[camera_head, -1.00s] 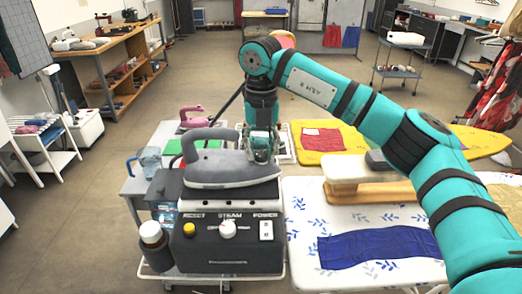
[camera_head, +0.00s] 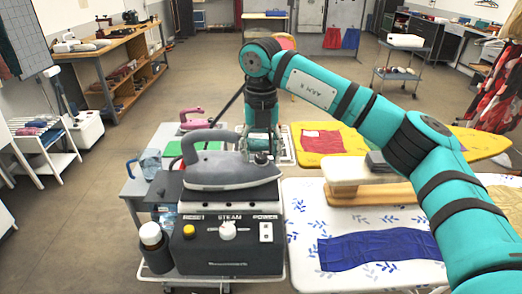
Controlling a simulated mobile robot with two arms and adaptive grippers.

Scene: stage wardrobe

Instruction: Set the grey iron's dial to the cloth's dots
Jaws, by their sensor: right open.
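The grey iron (camera_head: 222,170) rests flat on top of the dark steam station, its nose to the right. Its dial cannot be made out; my right gripper hides part of the iron's upper right side. My right gripper (camera_head: 262,158) points down at the iron's right part, open, with its fingertips small and partly hidden. A blue cloth (camera_head: 375,248) lies flat on the white leaf-patterned ironing board (camera_head: 300,262); its dots are too small to tell. A red cloth (camera_head: 322,141) lies on the yellow board (camera_head: 350,142). My left gripper is not in view.
The steam station (camera_head: 225,262) has a yellow knob, a white knob and a power switch. A pink iron (camera_head: 192,118) and a blue-handled jug (camera_head: 149,162) are behind. A wooden sleeve board (camera_head: 368,193) stands on the white board.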

